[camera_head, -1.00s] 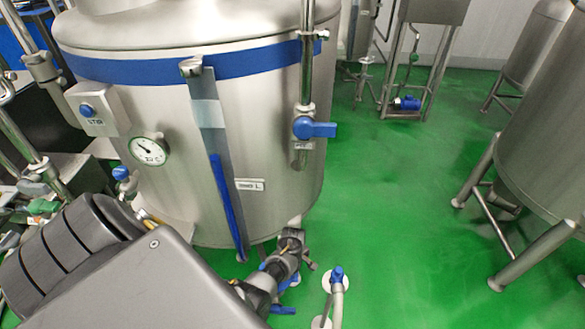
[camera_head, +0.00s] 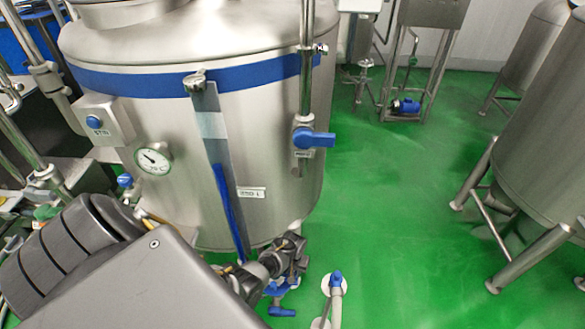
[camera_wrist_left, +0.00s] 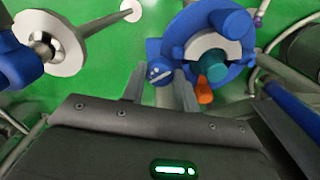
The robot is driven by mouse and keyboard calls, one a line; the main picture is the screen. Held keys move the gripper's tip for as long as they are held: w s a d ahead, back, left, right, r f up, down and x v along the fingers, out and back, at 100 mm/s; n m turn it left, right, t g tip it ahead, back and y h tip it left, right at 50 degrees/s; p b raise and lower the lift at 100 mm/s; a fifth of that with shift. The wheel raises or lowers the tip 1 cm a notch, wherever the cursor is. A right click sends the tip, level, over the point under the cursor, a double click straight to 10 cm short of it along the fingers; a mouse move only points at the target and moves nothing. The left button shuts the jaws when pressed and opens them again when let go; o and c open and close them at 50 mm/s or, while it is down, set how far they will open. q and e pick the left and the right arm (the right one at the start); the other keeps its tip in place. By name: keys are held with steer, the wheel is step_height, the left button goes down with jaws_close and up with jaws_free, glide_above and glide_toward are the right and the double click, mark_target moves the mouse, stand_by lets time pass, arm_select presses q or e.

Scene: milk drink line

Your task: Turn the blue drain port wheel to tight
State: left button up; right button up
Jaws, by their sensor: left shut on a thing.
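The blue drain port wheel (camera_wrist_left: 238,24) shows at the top of the left wrist view as a thick blue ring with lobes, a teal hub and an orange piece below the hub. In the head view only blue parts of it (camera_head: 277,290) show under my gripper, low at the tank's front. My left gripper (camera_head: 290,250) is there, and in the left wrist view its fingers (camera_wrist_left: 160,80) are shut on a blue lobe with a white mark at the wheel's left side. The contact is partly hidden in the head view. My right gripper is not in view.
The large steel tank (camera_head: 275,110) stands right behind the gripper. A blue-handled valve (camera_head: 314,139) is on its front pipe. A short pipe with a blue cap (camera_head: 336,280) stands close on the right. Green floor (camera_head: 390,190) is open beyond, up to another tank (camera_head: 540,140).

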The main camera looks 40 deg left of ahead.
arm_select(q)
steer(key=m, duration=0.5)
steer(key=shift+s+f+m+p, duration=0.2)
steer(key=shift+m+p, duration=0.1)
steer(key=shift+m, duration=0.4)
steer(key=o, duration=1)
steer(key=shift+r, duration=0.1)
steer(key=shift+w, duration=0.1)
steer(key=shift+r, duration=0.1)
step_height(320, 180, up, 3)
steer(key=shift+p, duration=0.8)
steer(key=shift+w+r, duration=0.1)
steer(key=shift+r, duration=3.75)
